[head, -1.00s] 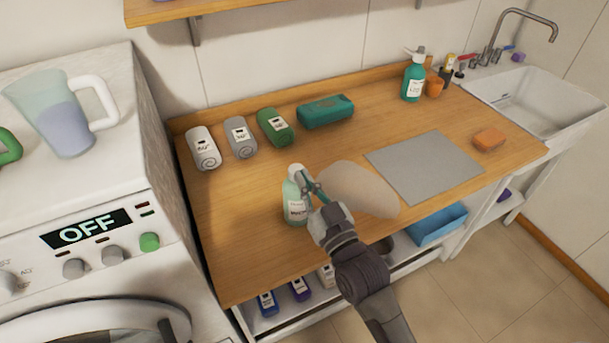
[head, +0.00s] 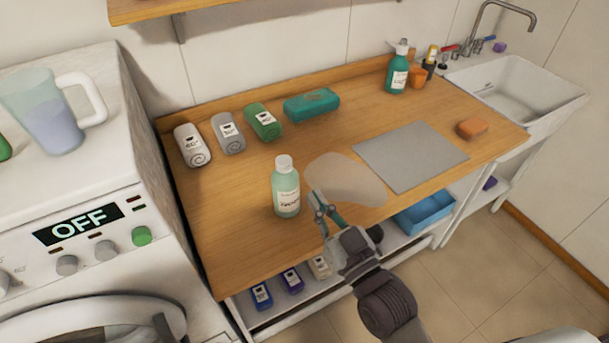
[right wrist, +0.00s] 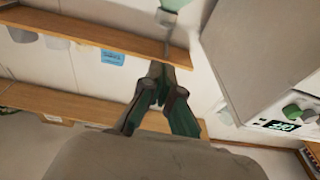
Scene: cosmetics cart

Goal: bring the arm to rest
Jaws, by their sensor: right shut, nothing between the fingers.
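My right gripper (head: 326,212) is shut and empty near the front edge of the wooden counter in the head view. Its closed fingers also show in the right wrist view (right wrist: 158,85). A pale green bottle with a white cap (head: 286,190) stands upright on the counter, to the left of the gripper and apart from it. My left gripper is in neither view.
A washing machine (head: 95,190) stands left, a sink (head: 515,95) right.

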